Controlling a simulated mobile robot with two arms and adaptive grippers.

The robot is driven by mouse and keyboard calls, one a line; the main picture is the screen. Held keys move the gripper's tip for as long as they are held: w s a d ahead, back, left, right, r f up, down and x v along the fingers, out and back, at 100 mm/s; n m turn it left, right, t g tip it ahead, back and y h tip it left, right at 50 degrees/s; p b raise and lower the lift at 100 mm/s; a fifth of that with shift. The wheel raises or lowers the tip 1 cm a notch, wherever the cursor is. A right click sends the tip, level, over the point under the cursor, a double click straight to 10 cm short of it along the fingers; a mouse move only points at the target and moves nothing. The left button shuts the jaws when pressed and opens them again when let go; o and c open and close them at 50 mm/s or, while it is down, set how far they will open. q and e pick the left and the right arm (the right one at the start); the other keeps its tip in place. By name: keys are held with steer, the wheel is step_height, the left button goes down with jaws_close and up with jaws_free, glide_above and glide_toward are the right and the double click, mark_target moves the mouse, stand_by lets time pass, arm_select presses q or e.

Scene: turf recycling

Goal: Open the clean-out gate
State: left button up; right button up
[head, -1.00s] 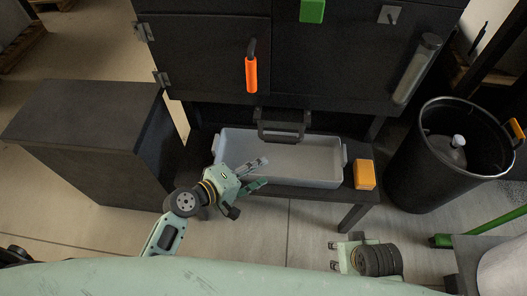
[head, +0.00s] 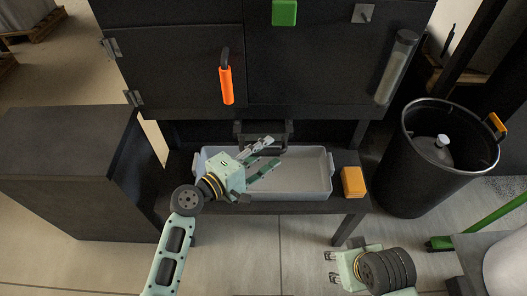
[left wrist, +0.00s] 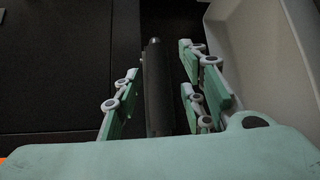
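A dark gate-like part with a black bar handle (head: 262,128) sits low on the black machine, above the grey tray. In the left wrist view a dark upright bar (left wrist: 156,90), apparently this handle, stands between my left fingers. My left gripper (head: 271,152) is over the tray in front of the handle, its fingers spread. In the left wrist view the gripper (left wrist: 158,85) shows gaps on both sides of the bar, so it is not closed on it. My right gripper (head: 332,268) hangs low at the right, fingers apart and empty.
The grey tray (head: 318,184) rests on a low black stand, an orange block (head: 353,182) at its right. An orange handle (head: 226,85) hangs on the machine door (head: 180,65). A black bin (head: 405,175) stands right, a dark cabinet (head: 70,185) left.

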arm_select(q)
steer(key=shift+c, duration=0.5)
jaws_close()
